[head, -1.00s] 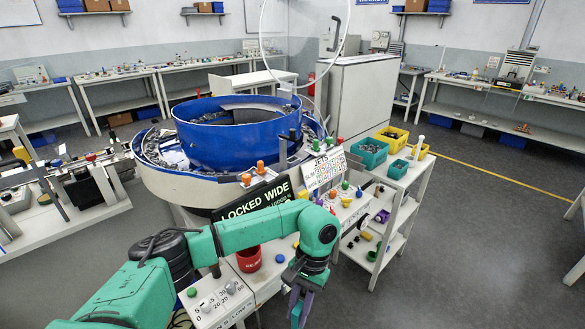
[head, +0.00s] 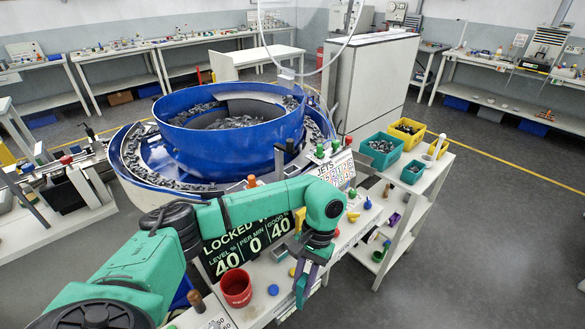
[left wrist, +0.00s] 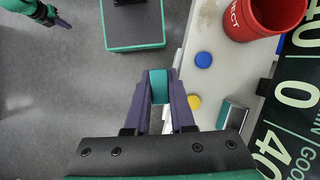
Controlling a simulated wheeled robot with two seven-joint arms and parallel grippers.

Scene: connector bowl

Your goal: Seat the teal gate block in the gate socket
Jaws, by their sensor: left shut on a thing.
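My left gripper (head: 303,286) hangs at the front edge of the white bench in the head view. In the left wrist view its purple fingers (left wrist: 160,100) are shut on the teal gate block (left wrist: 160,84), held between the tips. The block is hard to make out in the head view. A grey and teal piece (left wrist: 232,114) sits on the bench to the right of the fingers. I cannot tell for sure which part is the gate socket. My right gripper (left wrist: 62,23) shows small at the top left of the left wrist view; its jaws are unclear.
A red cup (head: 236,288) stands on the bench, with a blue disc (head: 273,290) beside it. A black display (head: 245,240) and the blue feeder bowl (head: 232,125) are behind. A white cart with teal bins (head: 380,150) stands at right. The floor at right is clear.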

